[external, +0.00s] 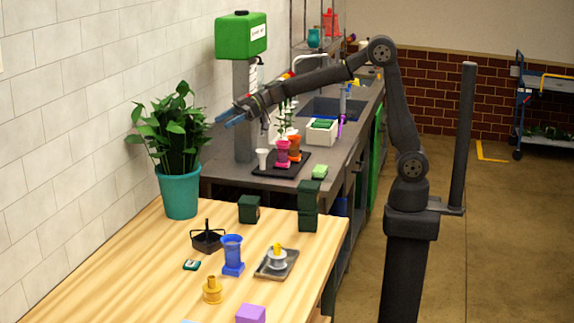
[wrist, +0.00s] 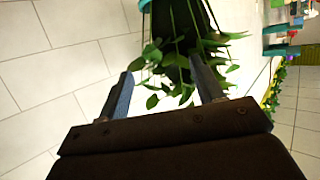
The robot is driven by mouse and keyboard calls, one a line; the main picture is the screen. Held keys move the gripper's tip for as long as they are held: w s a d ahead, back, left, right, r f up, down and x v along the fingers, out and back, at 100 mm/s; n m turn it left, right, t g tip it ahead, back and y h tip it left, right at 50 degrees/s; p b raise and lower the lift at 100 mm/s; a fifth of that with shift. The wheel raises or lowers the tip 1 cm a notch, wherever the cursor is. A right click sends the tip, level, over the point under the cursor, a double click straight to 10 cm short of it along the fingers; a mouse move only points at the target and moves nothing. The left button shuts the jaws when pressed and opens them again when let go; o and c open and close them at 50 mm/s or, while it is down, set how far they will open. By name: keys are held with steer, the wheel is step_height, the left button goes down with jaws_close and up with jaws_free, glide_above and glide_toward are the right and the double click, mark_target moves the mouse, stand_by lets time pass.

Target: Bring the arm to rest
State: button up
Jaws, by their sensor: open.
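My gripper (external: 238,115) is raised at the end of the outstretched arm, in front of the grey column with the green box in the external view. It is high above the counter, clear of the objects below. In the wrist view my gripper (wrist: 164,88) has its two blue-grey fingers spread apart with nothing held between them. Leaves of the potted plant (wrist: 180,45) show beyond the fingertips there. The plant (external: 172,125) stands in a teal pot at the left back of the wooden table.
The wooden table (external: 120,275) holds a blue vase (external: 232,252), a yellow vase (external: 212,291), a black caddy (external: 207,238) and a small tray (external: 290,264). A dark tray (external: 262,172) with cups stands on the counter. The green box (external: 240,36) sits atop a column near the gripper.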

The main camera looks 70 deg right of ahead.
steer(key=s+d+f+m+t+h, duration=0.1)
steer(key=d+m+t+h, duration=0.1)
steer(key=d, duration=0.7)
steer(key=s+d+f+m+t+h, duration=0.2)
steer(key=d+m+h, duration=0.2)
steer(key=d, duration=0.5)
steer(key=shift+d+h, duration=0.3)
steer(key=shift+d, duration=0.05)
steer(key=shift+w, duration=0.1)
steer(key=w+a+r+n+g+y, duration=0.1)
steer(key=a+n+g+y, duration=0.1)
steer(key=a, duration=0.8)
steer(key=w+a+r+n+g+y, duration=0.1)
steer(key=a+n+y, duration=0.3)
steer(key=a, duration=0.7)
steer(key=shift+w+r+n+g+y, duration=0.25)
steer(key=shift+r+n+g+y, duration=0.25)
steer(key=shift+g, duration=0.4)
